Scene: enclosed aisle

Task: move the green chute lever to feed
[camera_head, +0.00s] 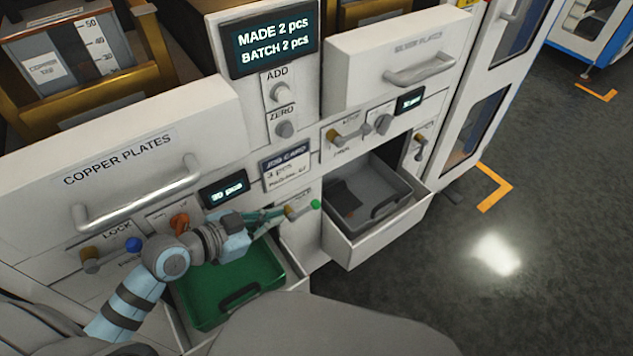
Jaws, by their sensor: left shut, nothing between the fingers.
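The green chute lever (315,204) is a short rod ending in a green knob, on the machine front just above and to the right of the green tray. Its rod points right. The lettering by the lever is too small and partly covered to read. My left gripper (272,220) is shut and empty, its fingertips at or very near the base of the lever; I cannot tell whether they touch it. My left arm crosses over the green tray (190,313). My right gripper is out of view.
An open drawer holds a grey tray (398,200) to the right. The handle of the copper plates drawer (140,200) juts out. The dark floor at right is clear.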

